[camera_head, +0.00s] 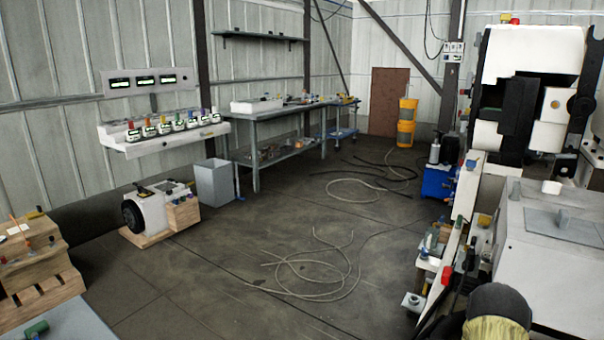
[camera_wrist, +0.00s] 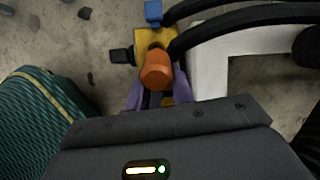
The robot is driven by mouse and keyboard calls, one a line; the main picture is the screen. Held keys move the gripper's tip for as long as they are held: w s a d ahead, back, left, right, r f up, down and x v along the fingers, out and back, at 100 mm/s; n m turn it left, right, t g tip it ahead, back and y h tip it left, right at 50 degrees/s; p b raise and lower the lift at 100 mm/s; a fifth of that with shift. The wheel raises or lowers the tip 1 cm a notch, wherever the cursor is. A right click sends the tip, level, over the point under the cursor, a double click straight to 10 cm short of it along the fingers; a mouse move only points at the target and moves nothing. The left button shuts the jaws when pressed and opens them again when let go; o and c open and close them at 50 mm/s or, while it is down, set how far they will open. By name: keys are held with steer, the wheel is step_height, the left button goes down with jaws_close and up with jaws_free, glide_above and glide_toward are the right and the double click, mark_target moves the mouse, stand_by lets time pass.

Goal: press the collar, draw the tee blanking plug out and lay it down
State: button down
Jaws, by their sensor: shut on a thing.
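In the wrist view, my gripper (camera_wrist: 158,94) has its two purple fingers shut on an orange rounded plug-like piece (camera_wrist: 157,70). This orange piece lines up with a yellow tee-like block (camera_wrist: 143,42) just beyond it. I cannot tell whether the orange piece is still seated in the block. A blue fitting (camera_wrist: 153,12) stands at the block's far end and a black fitting (camera_wrist: 121,55) sticks out to its left. The collar cannot be told apart clearly, and the fingertips are partly hidden by the orange piece. I cannot make out my gripper or the tee in the head view.
Black hoses (camera_wrist: 235,20) run right from the block, above a white frame (camera_wrist: 207,75). A green ribbed object (camera_wrist: 35,125) lies close on the left. In the head view, a large white machine (camera_head: 530,55) stands at the right; the floor has loose coiled cables (camera_head: 310,275).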

steer(key=shift+p+v, duration=1)
steer(key=shift+v, duration=0.8)
steer(key=w+a+r+n+g+h, duration=0.1)
steer(key=w+a+r+n+g, duration=0.1)
steer(key=a+r+n+g, duration=0.2)
steer(key=w+a+r+n+g+h, duration=0.2)
steer(key=a+r+n+g, duration=0.2)
steer(key=a+r+n, duration=0.6)
steer(key=n, duration=0.9)
steer(key=shift+w+a, duration=0.2)
steer(key=shift+w, duration=0.1)
steer(key=shift+f, duration=0.1)
